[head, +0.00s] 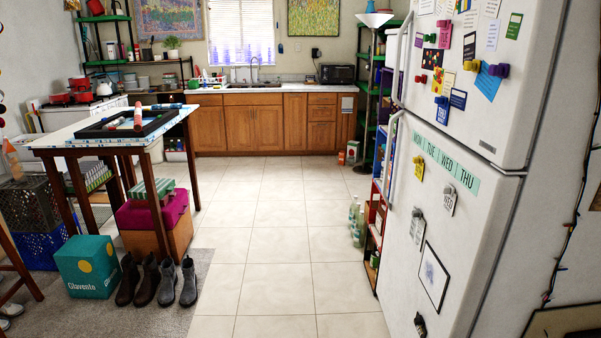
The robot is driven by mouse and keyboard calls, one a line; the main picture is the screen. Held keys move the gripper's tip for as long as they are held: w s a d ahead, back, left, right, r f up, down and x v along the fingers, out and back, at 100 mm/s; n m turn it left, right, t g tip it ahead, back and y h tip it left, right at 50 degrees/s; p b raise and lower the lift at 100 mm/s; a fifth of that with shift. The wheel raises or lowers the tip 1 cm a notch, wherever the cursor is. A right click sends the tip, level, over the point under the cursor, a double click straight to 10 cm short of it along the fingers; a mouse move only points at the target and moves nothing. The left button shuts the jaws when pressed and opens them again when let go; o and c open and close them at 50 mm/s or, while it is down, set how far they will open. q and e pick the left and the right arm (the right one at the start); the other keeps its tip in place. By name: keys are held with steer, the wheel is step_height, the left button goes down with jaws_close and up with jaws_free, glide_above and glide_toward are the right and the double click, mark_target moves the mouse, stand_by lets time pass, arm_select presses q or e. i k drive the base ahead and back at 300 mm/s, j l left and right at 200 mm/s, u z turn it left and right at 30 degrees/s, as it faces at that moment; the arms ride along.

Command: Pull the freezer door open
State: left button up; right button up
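A white two-door fridge-freezer stands at the right of the head view. Its upper door (474,60) is covered with magnets, notes and cards and appears shut. A pale vertical upper handle (402,58) runs along that door's left edge. The lower door (440,225) also appears shut, with a weekday strip, magnets and a framed picture on it. Its lower handle (390,155) is on the left edge too. The view does not label which door is the freezer's. Neither of my grippers shows in the head view.
Tiled floor (282,215) is clear in the middle. A tall shelf (378,205) and bottles (355,220) stand just left of the fridge. A table (70,138), a teal box (88,267) and shoes (165,281) are on the left. Wooden cabinets (252,125) line the back.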

mark_target(498, 118)
steer(key=i, duration=1.45)
steer(key=i+j+z, duration=0.15)
steer(key=i+z, duration=0.3)
steer(key=i, duration=0.15)
steer(key=i+j+z, duration=0.4)
steer(key=i, duration=0.2)
steer(key=i+j+z, duration=0.45)
steer(key=i, duration=0.1)
